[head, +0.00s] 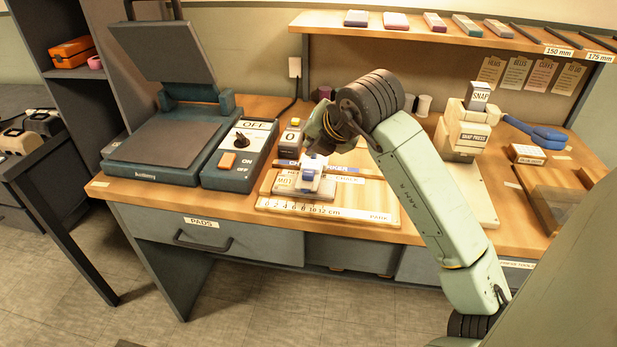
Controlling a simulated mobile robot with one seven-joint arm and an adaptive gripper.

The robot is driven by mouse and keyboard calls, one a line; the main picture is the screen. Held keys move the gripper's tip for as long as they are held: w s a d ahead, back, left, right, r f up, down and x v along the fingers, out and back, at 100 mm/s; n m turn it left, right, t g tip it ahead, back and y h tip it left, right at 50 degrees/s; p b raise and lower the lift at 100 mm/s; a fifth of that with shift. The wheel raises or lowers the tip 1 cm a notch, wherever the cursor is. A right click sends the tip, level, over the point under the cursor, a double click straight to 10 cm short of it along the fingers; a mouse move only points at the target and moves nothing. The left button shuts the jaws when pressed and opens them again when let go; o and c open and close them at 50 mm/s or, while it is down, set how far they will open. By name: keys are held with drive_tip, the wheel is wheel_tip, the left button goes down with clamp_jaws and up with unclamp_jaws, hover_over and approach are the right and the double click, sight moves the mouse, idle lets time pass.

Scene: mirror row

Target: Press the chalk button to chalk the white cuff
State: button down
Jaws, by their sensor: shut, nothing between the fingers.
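My gripper (318,148) is a dark shape at the end of my arm, above the middle of the wooden bench and close to a counter post marked 0. It is shut and holds nothing. A small white and blue piece (312,168) sits just below it on a pale block (300,184), on a wooden board with a ruler (325,209). I cannot tell whether this piece is the white cuff.
A heat press (165,140) with its lid raised stands at the left, beside a switch box (240,155) marked OFF. A snap press (462,135) stands at the right, near a small labelled box (527,153) and a wooden tray. A shelf (420,35) hangs behind.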

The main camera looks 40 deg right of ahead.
sight(312, 172)
drive_tip(key=shift+f+b, duration=1.25)
drive_tip(key=shift+f, duration=0.25)
drive_tip(key=shift+f+b, duration=0.2)
drive_tip(key=shift+b, duration=0.1)
drive_tip(key=shift+f+b, duration=0.3)
drive_tip(key=shift+b, duration=0.2)
drive_tip(key=shift+f+b, duration=0.5)
drive_tip(key=shift+b, duration=0.15)
idle(0.7)
drive_tip(key=shift+r, duration=0.1)
drive_tip(key=shift+r+p, duration=0.35)
drive_tip(key=shift+r, duration=0.5)
drive_tip(key=shift+r+p, duration=1.15)
drive_tip(key=shift+r, duration=1.4)
